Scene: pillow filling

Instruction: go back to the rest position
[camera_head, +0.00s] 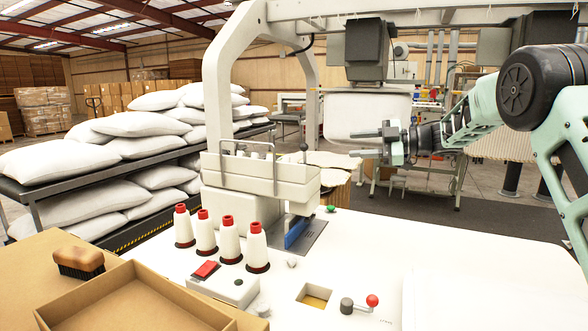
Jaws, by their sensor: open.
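My gripper (362,144) is at the upper middle of the head view, at the end of my pale green and black arm reaching in from the right. Its two dark fingers point left and are apart, with nothing between them. It hangs in the air above the white work table (420,250), to the right of the white sewing machine head (265,180). A white hanging panel (365,112) of the machine behind shows past the fingers.
Several red-topped thread cones (228,240) stand on the table. A red-knobbed lever (371,300) is at the front. An open cardboard box (130,300) and a brush (78,262) are at lower left. White pillows (140,124) are stacked on racks. The table's right side is clear.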

